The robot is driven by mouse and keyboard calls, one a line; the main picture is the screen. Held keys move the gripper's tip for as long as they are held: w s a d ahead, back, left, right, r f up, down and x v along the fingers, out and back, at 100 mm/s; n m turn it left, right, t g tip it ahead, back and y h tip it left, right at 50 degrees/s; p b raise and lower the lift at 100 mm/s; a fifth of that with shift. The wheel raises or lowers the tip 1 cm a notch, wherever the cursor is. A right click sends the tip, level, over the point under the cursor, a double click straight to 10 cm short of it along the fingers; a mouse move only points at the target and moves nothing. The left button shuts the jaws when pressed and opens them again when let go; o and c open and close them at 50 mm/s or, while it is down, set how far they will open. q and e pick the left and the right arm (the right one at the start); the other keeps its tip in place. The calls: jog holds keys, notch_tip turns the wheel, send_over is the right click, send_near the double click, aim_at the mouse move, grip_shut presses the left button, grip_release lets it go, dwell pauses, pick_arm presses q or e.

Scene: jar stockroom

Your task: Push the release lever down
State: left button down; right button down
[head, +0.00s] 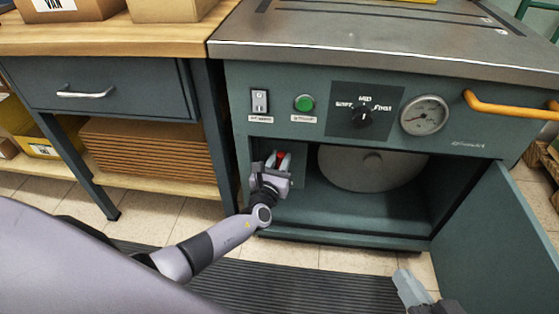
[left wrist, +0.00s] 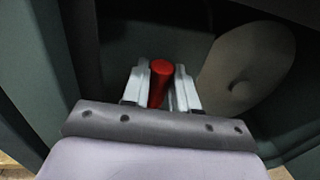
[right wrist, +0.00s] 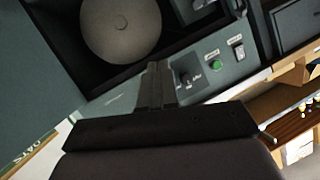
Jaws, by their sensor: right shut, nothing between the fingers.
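The release lever shows as a red handle (head: 284,155) inside the open lower bay of the green machine, at its left side. It also shows in the left wrist view as a red cylinder (left wrist: 160,84). My left gripper (head: 279,163) reaches into the bay, with one finger on each side of the red handle. The gaps are too small to tell whether the fingers press on it. The lever's lower part is hidden by my gripper. My right gripper (head: 408,288) is low at the bottom right, away from the lever, shut and empty (right wrist: 158,85).
Above the bay are a switch (head: 260,101), a green button (head: 304,103), a black dial (head: 364,114) and a gauge (head: 425,115). A grey round body (head: 370,168) sits in the bay. The open door (head: 495,240) stands at right. A wooden workbench (head: 130,38) is at left.

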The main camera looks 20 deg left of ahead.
pick_arm(q)
jog(key=shift+f+b, duration=0.15)
jog(key=shift+b, duration=0.15)
jog(key=s+t+b, duration=0.1)
jog(key=b, duration=0.2)
jog(key=shift+d+f, duration=0.1)
jog(key=shift+f, duration=0.3)
jog(key=t+b, duration=0.1)
jog(key=s+t+b, duration=0.1)
jog(key=shift+s+d+f+m+b, duration=0.15)
jog(key=shift+d+f+m+b, duration=0.05)
jog(key=shift+m+b, duration=0.1)
jog(key=shift+s+t, duration=0.2)
jog(key=shift+t, duration=0.1)
jog(key=shift+s+d+f+m+t, duration=0.25)
jog(key=shift+s+f+t, duration=0.4)
jog(key=shift+t, duration=0.35)
pick_arm(e)
jog(key=shift+s+d+r+n+t+h, duration=0.15)
jog(key=shift+d+n+t+h, duration=0.15)
jog(key=shift+d+t, duration=0.25)
jog(key=shift+s+d+f+n+t+h, duration=0.1)
jog(key=shift+s+d+n+t+h, duration=0.15)
jog(key=shift+d, duration=0.35)
jog(key=shift+s+d+r+n+t+h, duration=0.15)
jog(key=shift+d+n+t, duration=0.2)
jog(key=shift+d+t, duration=0.2)
jog(key=shift+f, duration=0.1)
